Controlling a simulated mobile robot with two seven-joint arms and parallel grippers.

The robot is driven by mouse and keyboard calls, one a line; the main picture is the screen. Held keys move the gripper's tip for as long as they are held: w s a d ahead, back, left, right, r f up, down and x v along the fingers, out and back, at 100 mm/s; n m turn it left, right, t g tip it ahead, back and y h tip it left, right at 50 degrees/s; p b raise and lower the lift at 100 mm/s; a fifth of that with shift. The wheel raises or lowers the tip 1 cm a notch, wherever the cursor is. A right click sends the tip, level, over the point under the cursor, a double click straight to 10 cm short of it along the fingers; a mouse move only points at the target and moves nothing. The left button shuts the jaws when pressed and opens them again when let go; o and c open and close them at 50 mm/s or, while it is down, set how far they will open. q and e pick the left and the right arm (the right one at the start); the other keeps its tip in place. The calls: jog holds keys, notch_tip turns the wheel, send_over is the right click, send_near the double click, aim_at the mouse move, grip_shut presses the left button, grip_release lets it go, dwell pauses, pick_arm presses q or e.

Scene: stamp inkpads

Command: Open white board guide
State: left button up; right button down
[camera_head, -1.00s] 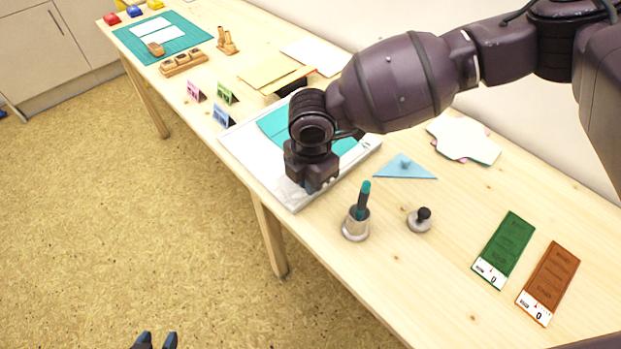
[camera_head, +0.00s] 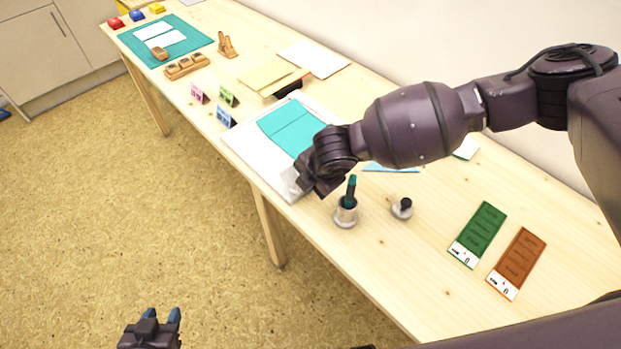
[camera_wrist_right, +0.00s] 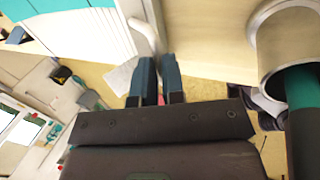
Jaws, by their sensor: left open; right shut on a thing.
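The white board (camera_head: 255,165) lies on the table with a teal sheet on it. The white board guide, a pale translucent piece (camera_head: 291,183), shows at its near right corner; it looks pale in the right wrist view too (camera_wrist_right: 120,77). My right gripper (camera_head: 304,184) is at that corner, its jaws shut on the guide; the wrist hides part of the contact. In the right wrist view its blue fingers (camera_wrist_right: 158,62) are close together beside the board's white edge (camera_wrist_right: 142,36). My left gripper (camera_head: 160,316) is open and empty, over the floor at the bottom.
A metal cup (camera_head: 346,215) with a teal-tipped tool stands just right of my right gripper. A small knobbed stamp (camera_head: 402,208) is beside it. Green (camera_head: 478,235) and brown (camera_head: 517,263) pads lie farther right. Small cards (camera_head: 227,97) stand left of the board.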

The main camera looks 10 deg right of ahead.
pick_arm(q)
jog(key=shift+w, duration=0.1)
pick_arm(e)
jog(key=c, duration=1.2)
grip_release()
jog(key=shift+c, duration=0.2)
pick_arm(q)
jog(key=shift+w+r, duration=0.2)
pick_arm(e)
jog(key=shift+r, duration=0.45)
pick_arm(q)
jog(key=shift+s+a+r+p, duration=0.2)
jog(key=shift+s+r+p, duration=0.55)
jog(key=shift+p, duration=0.9)
pick_arm(e)
jog(key=shift+r, duration=9.55)
pick_arm(q)
jog(key=shift+w+r, duration=0.15)
jog(key=shift+w, duration=0.05)
